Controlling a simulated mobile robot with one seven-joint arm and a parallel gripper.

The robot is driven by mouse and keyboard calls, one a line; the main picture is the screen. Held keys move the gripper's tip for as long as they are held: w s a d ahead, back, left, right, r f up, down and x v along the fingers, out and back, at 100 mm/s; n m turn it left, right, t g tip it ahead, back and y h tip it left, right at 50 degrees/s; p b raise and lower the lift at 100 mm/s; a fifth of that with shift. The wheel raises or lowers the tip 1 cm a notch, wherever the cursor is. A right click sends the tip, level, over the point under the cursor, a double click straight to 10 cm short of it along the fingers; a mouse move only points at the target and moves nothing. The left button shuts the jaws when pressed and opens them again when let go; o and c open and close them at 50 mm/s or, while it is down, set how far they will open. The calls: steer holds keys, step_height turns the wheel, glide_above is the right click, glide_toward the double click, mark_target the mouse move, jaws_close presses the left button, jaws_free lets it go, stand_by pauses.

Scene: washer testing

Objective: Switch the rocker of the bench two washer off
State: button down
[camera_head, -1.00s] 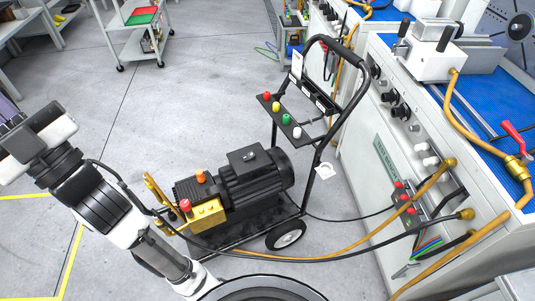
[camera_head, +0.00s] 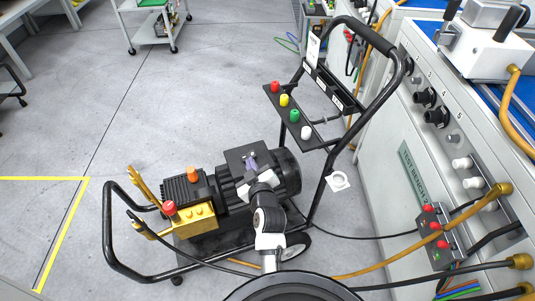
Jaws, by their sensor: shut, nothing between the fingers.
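The washer is a trolley with a black motor (camera_head: 285,172), a yellow pump block (camera_head: 195,218) and a black tube handle (camera_head: 400,75). A flat black box (camera_head: 240,152) sits on top of the motor. I cannot make out a rocker; my arm covers part of the box and motor. My gripper (camera_head: 249,160) is shut and empty, its purple-grey fingers over the box in the picture. I cannot tell whether they touch it.
A black panel with red, yellow, green and white nozzles (camera_head: 294,117) hangs on the handle. The grey bench (camera_head: 385,130) stands at the right, with a red-button box (camera_head: 435,235) and hoses. A shelf cart (camera_head: 150,35) stands far back.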

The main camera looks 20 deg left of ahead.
steer(key=shift+d+f, duration=0.55)
steer(key=shift+f, duration=0.25)
steer(key=shift+w+a, duration=0.1)
steer(key=shift+w, duration=0.05)
steer(key=p, duration=0.1)
glide_above(254, 155)
steer(key=s, duration=0.3)
steer(key=shift+w+a+f, duration=0.1)
steer(key=shift+a+f, duration=0.15)
steer(key=shift+f, duration=0.25)
steer(key=shift+w+a+f, duration=0.1)
steer(key=shift+a+f, duration=0.1)
steer(key=shift+f, duration=0.3)
steer(key=f, duration=0.1)
steer(key=d+f, duration=0.1)
steer(key=shift+w+f+b, duration=0.3)
steer(key=shift+b, duration=0.1)
steer(key=shift+w+d+f, duration=0.15)
steer(key=shift+d+f, duration=0.15)
steer(key=shift+f, duration=0.25)
steer(key=shift+a, duration=0.1)
